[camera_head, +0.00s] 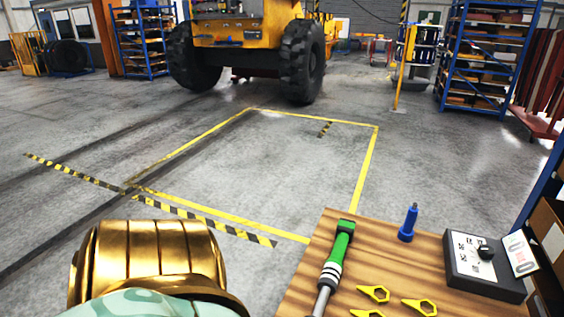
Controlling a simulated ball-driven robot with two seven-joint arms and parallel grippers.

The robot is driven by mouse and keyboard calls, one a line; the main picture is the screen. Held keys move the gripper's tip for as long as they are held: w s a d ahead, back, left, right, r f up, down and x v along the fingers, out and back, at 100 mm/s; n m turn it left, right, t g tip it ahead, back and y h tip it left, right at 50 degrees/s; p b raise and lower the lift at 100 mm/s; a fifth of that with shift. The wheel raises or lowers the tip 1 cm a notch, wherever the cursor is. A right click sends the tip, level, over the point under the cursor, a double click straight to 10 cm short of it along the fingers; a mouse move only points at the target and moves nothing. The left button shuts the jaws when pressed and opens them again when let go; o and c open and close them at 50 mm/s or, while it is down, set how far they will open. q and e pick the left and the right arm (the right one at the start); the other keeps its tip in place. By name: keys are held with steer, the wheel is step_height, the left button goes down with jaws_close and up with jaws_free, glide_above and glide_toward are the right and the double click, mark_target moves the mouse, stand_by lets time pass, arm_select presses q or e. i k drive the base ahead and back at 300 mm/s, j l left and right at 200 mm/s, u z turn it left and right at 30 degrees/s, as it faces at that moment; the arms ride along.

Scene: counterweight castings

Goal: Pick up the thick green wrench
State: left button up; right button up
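The thick green wrench (335,258) lies on the wooden table at the bottom of the view. Neither of my grippers shows in this view.
The wooden table (408,262) also holds a blue upright tool (408,224), several yellow ring-shaped pieces (420,306) and a dark box with a knob (483,268). Shelving stands close at the right edge. Open floor with yellow marking lies beyond the table.

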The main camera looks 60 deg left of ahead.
mark_target(329, 281)
steer(key=u, duration=1.6)
